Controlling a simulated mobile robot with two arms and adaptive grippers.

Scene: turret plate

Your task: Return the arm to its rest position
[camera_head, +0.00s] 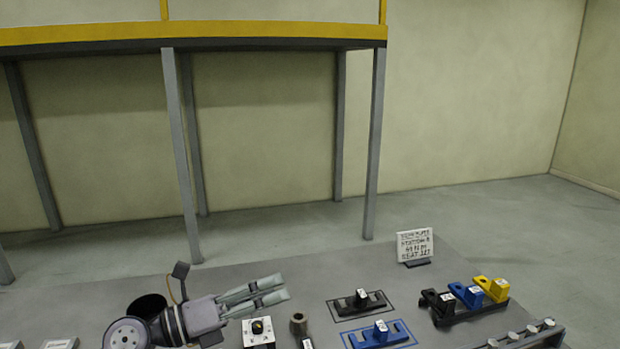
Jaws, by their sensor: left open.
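My left gripper (284,288) reaches in from the lower left over the grey table (290,263). Its two pale fingers point right, with a narrow gap between them, and hold nothing that I can see. A white block with a dark knob (258,334) is just below the fingers in the picture, partly cut by the frame edge. A black part (360,301) sits inside a black outline to the right of the fingertips. A blue part (380,334) sits inside a blue outline below it. My right gripper is out of view.
A holder (470,314) with black, blue and yellow pieces stands at the right. A white sign (414,244) stands behind it. A peg rail (522,339) is at lower right. A grey-brown cylinder (299,324) is below the fingertips. The table behind the fingers is clear.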

